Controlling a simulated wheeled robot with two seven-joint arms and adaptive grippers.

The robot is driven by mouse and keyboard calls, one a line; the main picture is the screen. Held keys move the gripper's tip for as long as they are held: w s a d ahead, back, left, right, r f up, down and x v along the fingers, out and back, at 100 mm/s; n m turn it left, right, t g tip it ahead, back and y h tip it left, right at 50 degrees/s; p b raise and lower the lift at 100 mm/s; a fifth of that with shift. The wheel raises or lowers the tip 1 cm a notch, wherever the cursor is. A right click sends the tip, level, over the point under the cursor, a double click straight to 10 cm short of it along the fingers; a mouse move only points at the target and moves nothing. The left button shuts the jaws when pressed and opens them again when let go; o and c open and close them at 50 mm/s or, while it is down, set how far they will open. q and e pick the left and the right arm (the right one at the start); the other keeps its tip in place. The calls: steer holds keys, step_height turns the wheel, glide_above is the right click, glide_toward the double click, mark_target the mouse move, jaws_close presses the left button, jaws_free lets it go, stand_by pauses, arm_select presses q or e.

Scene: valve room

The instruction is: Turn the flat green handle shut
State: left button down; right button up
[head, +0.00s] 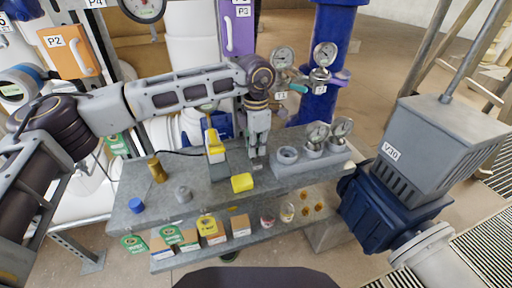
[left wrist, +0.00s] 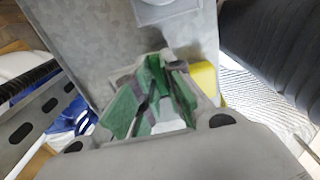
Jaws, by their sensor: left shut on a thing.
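My left gripper (head: 257,158) points down over the grey metal bench (head: 220,195), just left of the socket block. In the left wrist view its fingers (left wrist: 158,95) are close together around flat green pieces (left wrist: 155,78). I cannot tell whether these belong to a handle. In the head view the grey fingers hide what they hold. A flat blue-green handle (head: 298,88) sits among the gauges on the pipework at the back, apart from my gripper. My right gripper is not in view.
A socket block with gauges (head: 290,157) stands right of my gripper. A yellow block (head: 242,183) lies near the bench's front edge. A brass part (head: 157,169) and blue cap (head: 136,205) stand at left. A large grey-blue machine (head: 425,145) fills the right.

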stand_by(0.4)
arm_select(q)
steer(key=c, duration=1.5)
jaws_free()
steer(key=shift+r, duration=0.8)
step_height(320, 180, up, 10)
steer(key=shift+r, duration=0.25)
